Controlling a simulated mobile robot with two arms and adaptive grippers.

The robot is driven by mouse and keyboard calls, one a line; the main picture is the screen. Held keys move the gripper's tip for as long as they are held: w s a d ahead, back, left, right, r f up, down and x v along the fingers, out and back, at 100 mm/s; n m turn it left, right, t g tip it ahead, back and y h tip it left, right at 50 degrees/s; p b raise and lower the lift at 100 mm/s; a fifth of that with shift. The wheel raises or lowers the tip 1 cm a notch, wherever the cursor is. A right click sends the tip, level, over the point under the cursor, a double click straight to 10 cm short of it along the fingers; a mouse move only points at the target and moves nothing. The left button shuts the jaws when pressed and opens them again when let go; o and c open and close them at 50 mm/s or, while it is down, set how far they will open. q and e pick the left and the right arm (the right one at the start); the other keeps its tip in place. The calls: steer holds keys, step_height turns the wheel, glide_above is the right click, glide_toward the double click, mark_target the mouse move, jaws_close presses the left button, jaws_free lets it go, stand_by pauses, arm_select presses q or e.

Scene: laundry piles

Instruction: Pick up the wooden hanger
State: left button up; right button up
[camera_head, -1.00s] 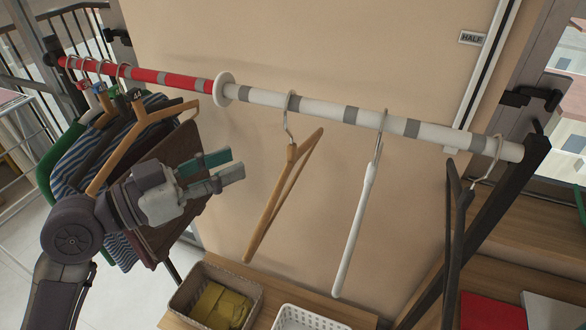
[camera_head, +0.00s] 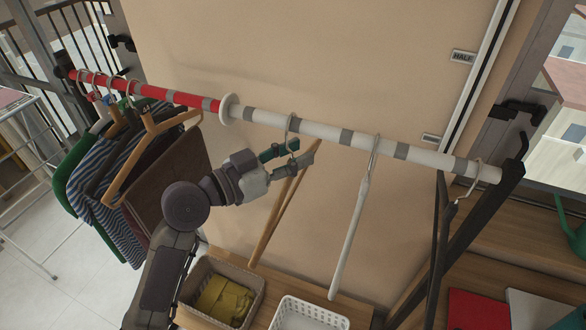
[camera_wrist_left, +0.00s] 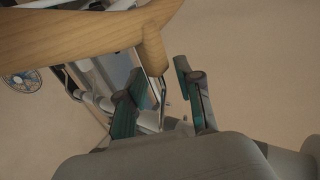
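The empty wooden hanger (camera_head: 275,222) hangs by its metal hook from the white part of the rail. Its lower arms show in the head view, but my left gripper (camera_head: 301,151) covers its top. In the left wrist view its wooden arm (camera_wrist_left: 80,32) fills the upper left and its neck and hook come down toward my left gripper (camera_wrist_left: 160,88). The fingers stand apart, with the hook seen in the gap between them. I cannot tell whether they touch the hanger. My right gripper is not in view.
The rail (camera_head: 310,128) slopes down to the right. A white hanger (camera_head: 350,235) hangs right of the wooden one, and a dark hanger (camera_head: 436,245) farther right. Clothes (camera_head: 170,180) hang at the left. A basket with yellow cloth (camera_head: 190,290) and a white basket (camera_head: 309,313) stand below.

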mark_target(288, 161)
arm_select(q)
steer(key=shift+a, duration=0.1)
jaws_close()
stand_by(0.3)
steer(key=shift+r, duration=0.4)
steer(key=shift+s+a+r+b, duration=0.15)
steer(key=shift+a+r+b, duration=0.1)
steer(key=shift+r+b, duration=0.3)
steer(key=shift+s+a+r+b, duration=0.1)
steer(key=shift+a+r+b, duration=0.1)
steer(key=shift+r+b, duration=0.35)
steer(key=b+v, duration=0.6)
steer(key=v, duration=1.1)
steer(key=shift+r, duration=0.25)
